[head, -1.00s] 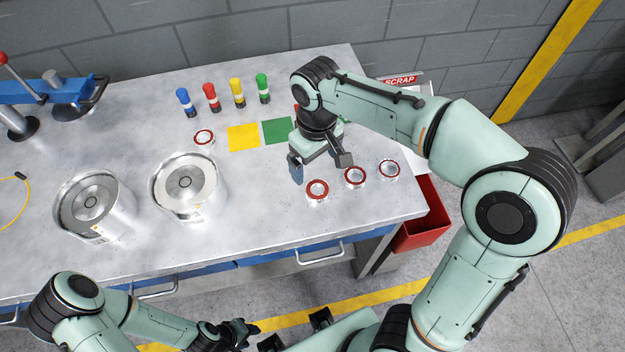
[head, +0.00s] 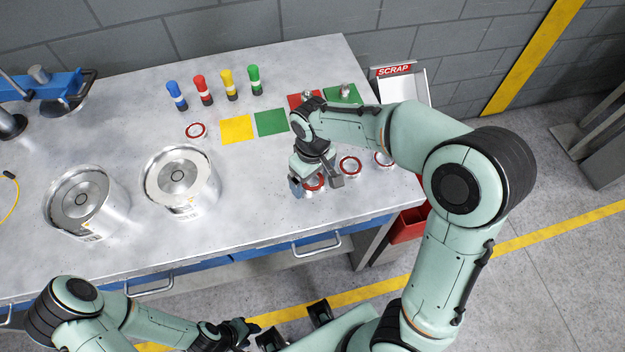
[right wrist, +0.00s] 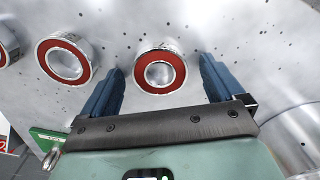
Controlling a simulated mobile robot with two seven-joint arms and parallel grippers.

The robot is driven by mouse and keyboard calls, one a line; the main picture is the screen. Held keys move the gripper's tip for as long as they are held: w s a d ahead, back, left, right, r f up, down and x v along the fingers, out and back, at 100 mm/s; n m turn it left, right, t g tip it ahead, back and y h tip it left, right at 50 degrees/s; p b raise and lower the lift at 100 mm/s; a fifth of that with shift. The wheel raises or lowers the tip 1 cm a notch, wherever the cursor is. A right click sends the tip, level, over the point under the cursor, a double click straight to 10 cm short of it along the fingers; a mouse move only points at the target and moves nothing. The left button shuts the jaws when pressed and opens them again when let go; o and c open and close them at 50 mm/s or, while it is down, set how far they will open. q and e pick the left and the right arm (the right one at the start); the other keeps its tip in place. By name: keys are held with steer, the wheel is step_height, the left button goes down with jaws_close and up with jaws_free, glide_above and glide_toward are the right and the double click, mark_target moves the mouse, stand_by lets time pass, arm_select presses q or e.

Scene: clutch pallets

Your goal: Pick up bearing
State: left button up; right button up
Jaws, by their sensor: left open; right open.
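Several silver bearings with red rings lie on the workbench. One bearing (head: 314,184) is under my right gripper (head: 318,187) in the head view, partly hidden by it. In the right wrist view this bearing (right wrist: 160,73) sits between the two blue fingers, close to the tip line, with a gap on both sides. My right gripper is open and empty. To its right in the head view lie a second bearing (head: 350,166) and a third bearing (head: 383,159), partly covered by my arm. Another bearing (head: 196,130) lies at the left. My left gripper (head: 243,333) is open, low in front of the bench.
Two metal cylinders (head: 180,181) (head: 87,203) stand on the bench's left side. Coloured bottles (head: 203,90) stand behind yellow (head: 237,129) and green (head: 271,122) squares. A scrap tray (head: 405,85) is at the back right, and a red bin (head: 408,225) is beside the bench.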

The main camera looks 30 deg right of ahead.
steer(key=c, duration=1.3)
steer(key=shift+r, duration=0.1)
